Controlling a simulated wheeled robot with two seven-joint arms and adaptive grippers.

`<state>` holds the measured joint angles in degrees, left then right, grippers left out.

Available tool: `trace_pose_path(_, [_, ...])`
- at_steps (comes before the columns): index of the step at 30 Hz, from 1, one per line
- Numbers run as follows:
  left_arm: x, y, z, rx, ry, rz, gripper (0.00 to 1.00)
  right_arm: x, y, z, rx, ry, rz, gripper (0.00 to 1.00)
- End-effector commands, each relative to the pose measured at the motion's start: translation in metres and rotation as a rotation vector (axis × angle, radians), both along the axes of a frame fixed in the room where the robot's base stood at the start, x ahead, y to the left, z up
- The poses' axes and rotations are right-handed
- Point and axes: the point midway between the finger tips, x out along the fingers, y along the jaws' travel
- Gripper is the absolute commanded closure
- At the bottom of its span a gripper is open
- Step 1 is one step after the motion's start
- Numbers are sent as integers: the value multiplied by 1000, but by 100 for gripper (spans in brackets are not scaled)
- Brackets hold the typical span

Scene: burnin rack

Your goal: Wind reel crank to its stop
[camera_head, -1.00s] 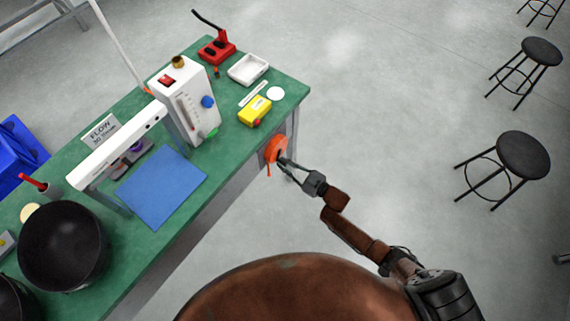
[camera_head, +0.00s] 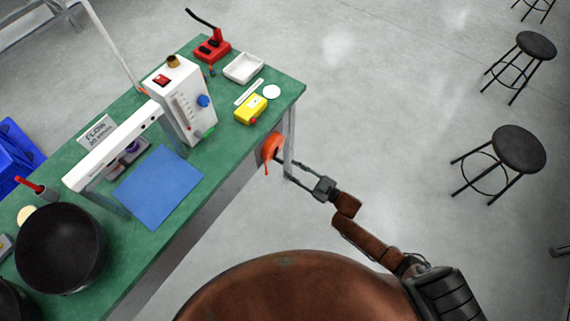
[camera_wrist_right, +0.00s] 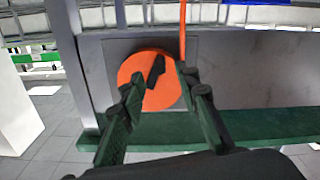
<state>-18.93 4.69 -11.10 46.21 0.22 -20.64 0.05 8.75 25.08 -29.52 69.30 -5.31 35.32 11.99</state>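The orange reel (camera_head: 269,146) is mounted on the side of the green bench near its right end. In the right wrist view the reel (camera_wrist_right: 140,95) is a round orange disc on a grey plate, with a black crank (camera_wrist_right: 156,71) across its face. An orange strip (camera_wrist_right: 183,30) runs from the reel's edge; it hangs below the reel in the head view. My right gripper (camera_head: 285,167) is open in front of the reel. In the wrist view its fingers (camera_wrist_right: 159,84) stand apart on either side of the crank, apparently without gripping it. My left gripper is out of view.
The green bench top (camera_head: 222,158) holds a white flow unit (camera_head: 182,105), a yellow box (camera_head: 250,109), a white tray (camera_head: 243,68), a blue mat (camera_head: 158,187) and a black bowl (camera_head: 60,248). A bench leg (camera_head: 290,140) stands close to my gripper. The floor to the right is clear up to the stools (camera_head: 519,149).

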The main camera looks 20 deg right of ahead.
Motion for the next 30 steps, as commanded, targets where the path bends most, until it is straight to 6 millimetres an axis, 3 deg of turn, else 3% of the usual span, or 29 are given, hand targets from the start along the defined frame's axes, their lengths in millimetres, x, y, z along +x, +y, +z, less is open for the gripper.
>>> trace_pose_path(3, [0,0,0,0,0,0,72,-20,-16,-1,-1,1,-1,70])
trace_pose_path(10, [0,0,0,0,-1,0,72,-43,-33,0,0,1,0,70])
trace_pose_path(30, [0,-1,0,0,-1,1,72,-46,-36,0,1,0,-1,70])
